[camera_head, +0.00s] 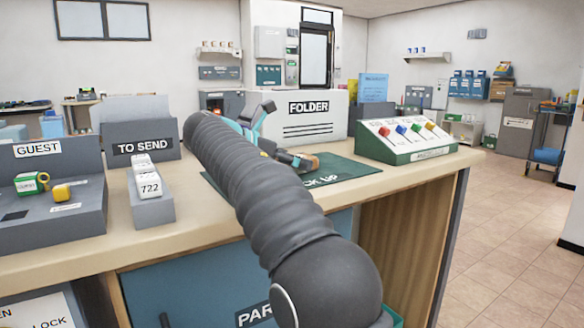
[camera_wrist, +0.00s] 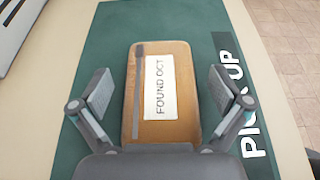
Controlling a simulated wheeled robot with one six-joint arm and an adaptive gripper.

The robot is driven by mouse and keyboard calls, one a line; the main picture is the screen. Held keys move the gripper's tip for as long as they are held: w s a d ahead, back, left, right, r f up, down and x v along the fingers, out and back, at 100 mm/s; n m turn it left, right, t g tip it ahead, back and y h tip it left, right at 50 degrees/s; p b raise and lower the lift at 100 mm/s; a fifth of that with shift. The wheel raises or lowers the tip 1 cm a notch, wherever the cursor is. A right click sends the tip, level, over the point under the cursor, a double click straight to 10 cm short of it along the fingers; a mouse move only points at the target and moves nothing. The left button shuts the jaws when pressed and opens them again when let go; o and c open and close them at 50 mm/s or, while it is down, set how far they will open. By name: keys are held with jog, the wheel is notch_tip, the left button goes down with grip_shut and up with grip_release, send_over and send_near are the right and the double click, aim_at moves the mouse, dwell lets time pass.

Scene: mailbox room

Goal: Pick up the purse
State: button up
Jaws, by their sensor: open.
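The purse (camera_wrist: 180,125) is a tan-brown, rounded rectangular case with a dark strip along its left side. It has a white label reading "FOUND OCT". It lies on the dark green "PICK UP" mat (camera_wrist: 90,40). In the wrist view my gripper (camera_wrist: 160,90) is open, with one finger on each side of the purse and a visible gap to both edges. The near end of the purse is hidden by my gripper's body. In the head view my arm hides most of the gripper, and only a small brown part of the purse (camera_head: 306,160) shows.
A white "FOLDER" box (camera_head: 308,122) stands behind the mat. A sloped green-white rack with coloured pieces (camera_head: 405,140) is to its right. Left of my arm are the "TO SEND" holder (camera_head: 140,150), a "722" tray (camera_head: 152,207) and the "GUEST" tray (camera_head: 55,225). The counter's front strip (camera_head: 205,232) is clear.

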jog(key=c, duration=1.3)
jog(key=shift+r, duration=0.1)
